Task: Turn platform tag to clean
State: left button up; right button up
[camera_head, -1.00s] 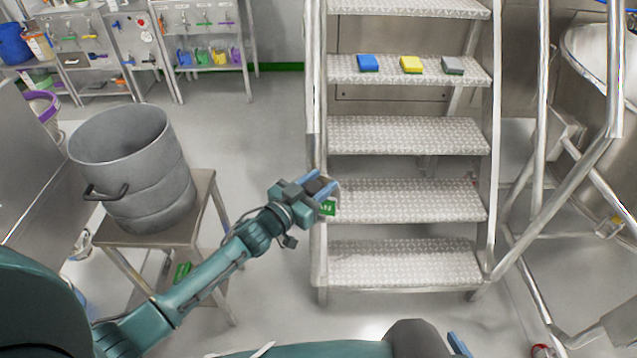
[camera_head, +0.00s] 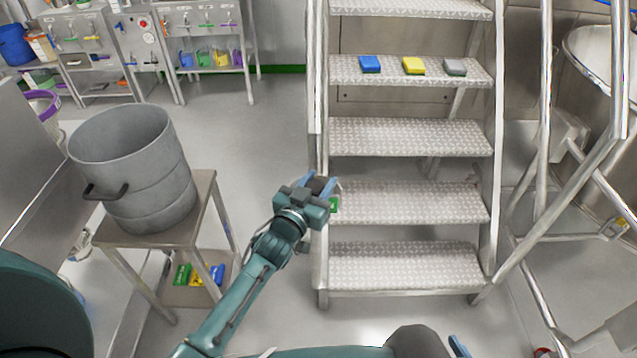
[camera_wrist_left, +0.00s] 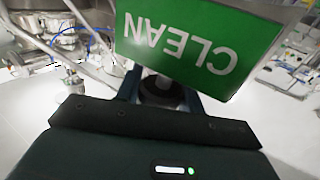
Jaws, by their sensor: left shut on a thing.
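The platform tag (camera_head: 333,205) is a green plate at the left rail of the steps, mostly hidden behind my left gripper (camera_head: 323,184) in the head view. In the left wrist view the tag (camera_wrist_left: 200,42) shows a green face with the white word CLEAN, upside down in that picture. My left gripper (camera_wrist_left: 165,95) is shut on the tag, whose lower edge lies at its blue fingers. Only a blue tip, probably of my right gripper (camera_head: 458,346), shows at the bottom edge of the head view; its jaws are not clear.
Metal steps (camera_head: 410,203) with handrails stand ahead, with blue, yellow and grey blocks (camera_head: 413,66) on one tread. A steel drum (camera_head: 133,165) stands on a small table (camera_head: 205,190) at left. Open floor (camera_head: 260,140) lies between table and steps.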

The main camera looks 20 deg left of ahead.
pick_arm(q)
jog(key=o, duration=1)
jog(key=s, duration=0.4)
jog(key=s+a, duration=0.1)
jog(key=s, duration=0.3)
jog(key=s+a, duration=0.1)
jog(key=s, duration=0.4)
jog(key=shift+a, duration=0.15)
pick_arm(e)
jog(key=shift+s, duration=0.1)
pick_arm(q)
jog(key=s+d+f+g+p, duration=0.1)
jog(key=s+g+p, duration=0.1)
jog(key=s, duration=0.2)
jog(key=s+d+f+g+p, duration=0.1)
jog(key=s+f+g+p, duration=0.1)
jog(key=s, duration=0.3)
jog(key=s+d+f+m+g+p, duration=0.1)
jog(key=s+f+g, duration=0.1)
jog(key=s+g, duration=0.1)
jog(key=shift+s+d+p, duration=0.35)
jog(key=shift+s+p, duration=0.05)
jog(key=shift+s, duration=0.5)
pick_arm(e)
jog(key=shift+s+d+r+g+h, duration=0.25)
jog(key=shift+d+r+g+h, duration=0.15)
jog(key=shift+d+r+h, duration=0.3)
